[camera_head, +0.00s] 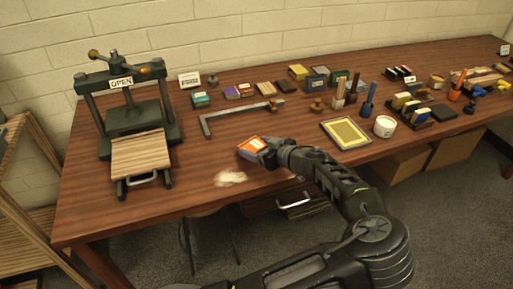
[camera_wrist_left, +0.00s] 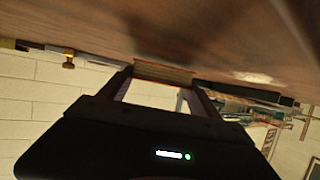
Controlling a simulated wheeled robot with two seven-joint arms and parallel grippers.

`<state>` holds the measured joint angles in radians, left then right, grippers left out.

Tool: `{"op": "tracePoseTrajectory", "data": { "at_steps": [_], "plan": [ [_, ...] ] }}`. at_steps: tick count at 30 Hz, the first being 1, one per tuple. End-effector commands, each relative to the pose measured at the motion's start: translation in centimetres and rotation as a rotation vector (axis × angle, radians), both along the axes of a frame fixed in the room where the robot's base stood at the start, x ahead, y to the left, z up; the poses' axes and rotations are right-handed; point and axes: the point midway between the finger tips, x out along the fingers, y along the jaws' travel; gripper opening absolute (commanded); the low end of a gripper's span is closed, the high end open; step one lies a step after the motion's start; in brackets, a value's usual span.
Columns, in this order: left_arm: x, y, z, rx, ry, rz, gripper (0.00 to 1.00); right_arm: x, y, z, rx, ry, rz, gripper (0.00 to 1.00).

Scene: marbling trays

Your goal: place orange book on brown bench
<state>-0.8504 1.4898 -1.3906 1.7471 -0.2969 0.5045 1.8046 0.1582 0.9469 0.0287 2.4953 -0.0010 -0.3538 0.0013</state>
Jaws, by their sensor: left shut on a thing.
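The orange book (camera_head: 250,146), with a pale label on its cover, is at the tips of my left gripper (camera_head: 263,152), over the front middle of the brown bench (camera_head: 100,205). In the left wrist view, the page edge of the book (camera_wrist_left: 163,73) shows between the two fingers of the left gripper (camera_wrist_left: 160,84), which are shut on it. The bench top (camera_wrist_left: 150,30) fills the top of that view, close to the book. I cannot tell whether the book touches the bench. My right gripper is not in view.
A green press (camera_head: 130,115) stands at the left. An L-shaped metal square (camera_head: 240,115) lies behind the book. A yellow framed panel (camera_head: 346,133) and a white tub (camera_head: 384,126) are to the right. A pale patch (camera_head: 230,178) is near the front edge. Bare wood surrounds the book.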

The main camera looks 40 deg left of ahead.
Motion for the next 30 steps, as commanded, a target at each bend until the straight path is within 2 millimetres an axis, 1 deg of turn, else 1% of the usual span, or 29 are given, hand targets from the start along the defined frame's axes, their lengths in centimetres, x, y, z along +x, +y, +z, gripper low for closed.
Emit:
{"op": "tracePoseTrajectory", "data": {
  "at_steps": [3, 10, 13, 14, 21, 22, 30],
  "plan": [
    [-0.01, 0.04, -0.77, 0.000, 0.000, 0.000, 0.30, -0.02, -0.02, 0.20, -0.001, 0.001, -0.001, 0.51],
    [-0.01, 0.02, -0.83, 0.000, -0.001, 0.000, 0.30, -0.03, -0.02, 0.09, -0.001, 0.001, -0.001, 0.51],
    [-0.02, 0.02, -1.13, 0.000, -0.001, 0.000, 0.30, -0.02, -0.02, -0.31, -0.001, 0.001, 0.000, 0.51],
    [-0.02, 0.01, -1.11, -0.001, -0.001, 0.000, 0.73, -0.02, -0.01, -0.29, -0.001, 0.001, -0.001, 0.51],
    [-0.02, 0.01, -0.97, 0.000, 0.000, 0.000, 0.93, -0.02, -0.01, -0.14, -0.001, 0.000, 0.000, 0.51],
    [-0.02, 0.01, -0.97, 0.000, 0.000, 0.000, 0.94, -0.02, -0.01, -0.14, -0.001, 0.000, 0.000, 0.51],
    [-0.02, 0.02, -0.85, 0.000, 0.000, 0.000, 0.94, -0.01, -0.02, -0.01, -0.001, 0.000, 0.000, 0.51]
  ]
}}
